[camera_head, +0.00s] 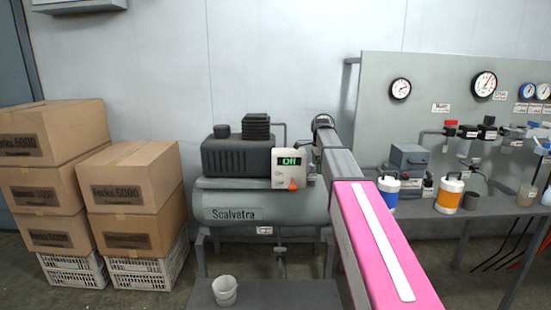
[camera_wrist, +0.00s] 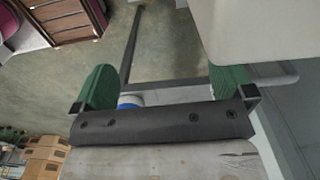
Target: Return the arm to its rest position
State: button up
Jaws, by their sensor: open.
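My pink and grey arm (camera_head: 385,235) reaches away from me toward the compressor area in the head view. Its far end is small and partly hidden behind its own links, so the fingers do not show clearly there. In the wrist view my gripper (camera_wrist: 164,90) has its two green fingers wide apart. Nothing is held between them. A grey-green floor and a dark bar show beyond the fingers.
A grey compressor (camera_head: 250,212) with a control box (camera_head: 291,161) reading "Off" stands left of the arm. A white cup (camera_head: 225,291) sits on a low surface in front. Cardboard boxes (camera_head: 130,190) are stacked on the left. A gauge panel (camera_head: 440,90) and bench with jugs are right.

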jog(key=s+f+n, duration=1.7)
jog(key=s+f, duration=1.2)
jog(key=s, duration=0.2)
jog(key=shift+s+f+n, duration=0.3)
jog(key=shift+s+f, duration=0.05)
jog(key=shift+s, duration=0.05)
